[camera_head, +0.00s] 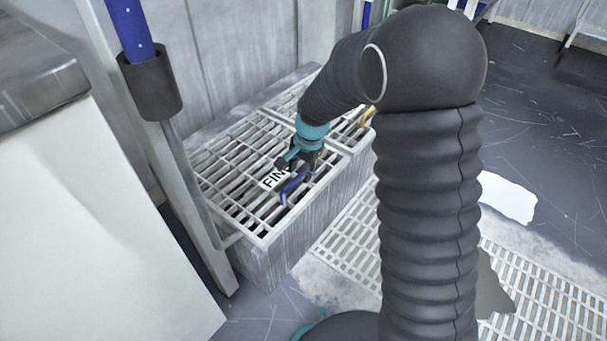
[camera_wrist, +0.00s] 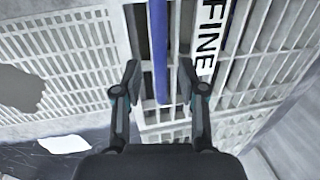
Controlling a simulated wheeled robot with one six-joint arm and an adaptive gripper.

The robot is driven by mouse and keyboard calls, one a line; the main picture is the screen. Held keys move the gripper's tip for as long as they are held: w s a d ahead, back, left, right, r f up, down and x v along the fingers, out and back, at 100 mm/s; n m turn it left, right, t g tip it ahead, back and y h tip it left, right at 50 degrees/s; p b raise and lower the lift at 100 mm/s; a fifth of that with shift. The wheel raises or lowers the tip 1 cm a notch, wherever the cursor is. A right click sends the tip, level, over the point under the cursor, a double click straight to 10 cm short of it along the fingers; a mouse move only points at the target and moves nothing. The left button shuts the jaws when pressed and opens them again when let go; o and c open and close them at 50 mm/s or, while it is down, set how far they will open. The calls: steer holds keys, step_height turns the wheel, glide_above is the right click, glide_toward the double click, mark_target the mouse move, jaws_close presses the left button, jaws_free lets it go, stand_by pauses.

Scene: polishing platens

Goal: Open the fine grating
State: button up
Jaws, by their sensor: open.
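The fine grating (camera_head: 228,170) is a grey slatted cover lying flat on top of a grey box by the wall. It bears a white "FINE" label (camera_head: 273,179), also in the wrist view (camera_wrist: 209,36), and a blue bar handle (camera_head: 294,181). My gripper (camera_head: 296,166) is over the grating at the handle. In the wrist view the blue handle (camera_wrist: 159,45) runs between the two spread fingers of my gripper (camera_wrist: 160,74), with a gap on each side. The head view partly hides the fingertips behind my wrist.
A second grating with a yellow handle (camera_head: 368,117) lies behind, partly hidden by my arm. A post with a blue pipe (camera_head: 131,30) and a white cabinet (camera_head: 85,230) stand at left. A floor grating (camera_head: 345,235) lies in front of the box (camera_head: 285,245).

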steer(key=shift+w+a+f, duration=0.1)
steer(key=shift+f, duration=0.6)
jaws_close()
